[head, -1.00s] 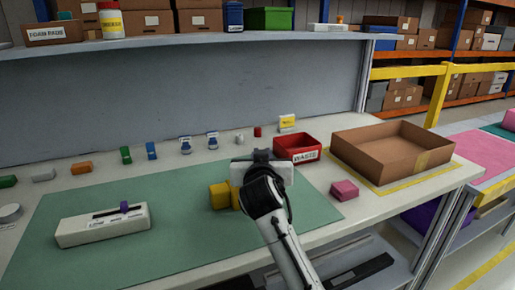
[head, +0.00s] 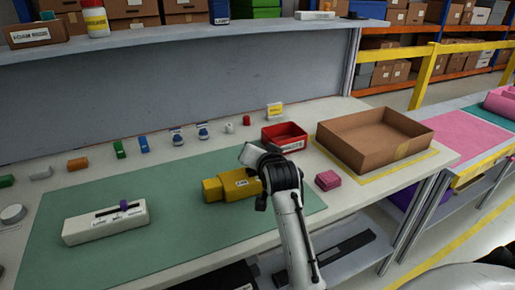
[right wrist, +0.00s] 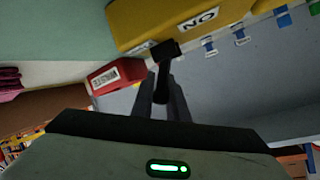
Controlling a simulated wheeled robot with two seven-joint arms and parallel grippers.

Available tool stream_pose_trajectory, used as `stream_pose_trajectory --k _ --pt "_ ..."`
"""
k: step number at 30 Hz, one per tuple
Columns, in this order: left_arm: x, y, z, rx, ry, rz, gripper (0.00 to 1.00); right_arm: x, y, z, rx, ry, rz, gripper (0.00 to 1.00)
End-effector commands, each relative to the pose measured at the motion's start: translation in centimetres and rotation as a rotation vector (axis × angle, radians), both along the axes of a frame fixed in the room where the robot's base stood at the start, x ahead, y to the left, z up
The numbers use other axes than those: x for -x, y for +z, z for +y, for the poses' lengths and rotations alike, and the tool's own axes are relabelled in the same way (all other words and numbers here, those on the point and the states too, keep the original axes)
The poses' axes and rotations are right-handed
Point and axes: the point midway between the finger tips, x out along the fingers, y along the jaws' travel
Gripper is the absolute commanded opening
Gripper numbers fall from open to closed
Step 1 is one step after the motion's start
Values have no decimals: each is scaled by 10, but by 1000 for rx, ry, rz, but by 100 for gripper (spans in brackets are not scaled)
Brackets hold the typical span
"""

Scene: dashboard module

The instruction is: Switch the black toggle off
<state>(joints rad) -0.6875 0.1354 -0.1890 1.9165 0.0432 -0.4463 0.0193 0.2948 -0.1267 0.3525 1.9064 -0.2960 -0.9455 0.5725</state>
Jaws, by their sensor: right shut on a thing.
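The yellow switch block (head: 230,187) lies on the green mat (head: 110,190), with a white label on its side. In the right wrist view the yellow block (right wrist: 165,22) is at the top, its "ON" label showing, and a black toggle (right wrist: 165,52) stands out from it. My right gripper (right wrist: 161,82) has its two dark fingers closed around the toggle's stem. In the head view my right gripper (head: 264,160) is at the block's right end, tilted, and hides the toggle and fingertips. My left gripper is not in view.
A white slider box (head: 105,222) lies on the mat's left. Several small coloured parts line the back of the table. The mat's middle is clear.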

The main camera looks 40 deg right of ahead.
Motion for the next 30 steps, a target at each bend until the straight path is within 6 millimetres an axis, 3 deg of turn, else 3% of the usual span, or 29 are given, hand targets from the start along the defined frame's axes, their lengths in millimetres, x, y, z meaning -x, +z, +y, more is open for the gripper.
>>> stream_pose_trajectory --k 11,12,15,25,30 --pt "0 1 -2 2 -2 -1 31 0 -1 0 -4 -1 1 0" --pt "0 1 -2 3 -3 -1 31 0 -1 0 -3 0 2 19" --pt "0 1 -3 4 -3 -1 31 0 -1 0 -3 -1 1 33" --pt "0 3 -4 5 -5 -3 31 0 3 0 -2 -1 -1 33" --pt "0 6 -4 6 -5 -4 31 0 29 0 -1 0 -5 33"
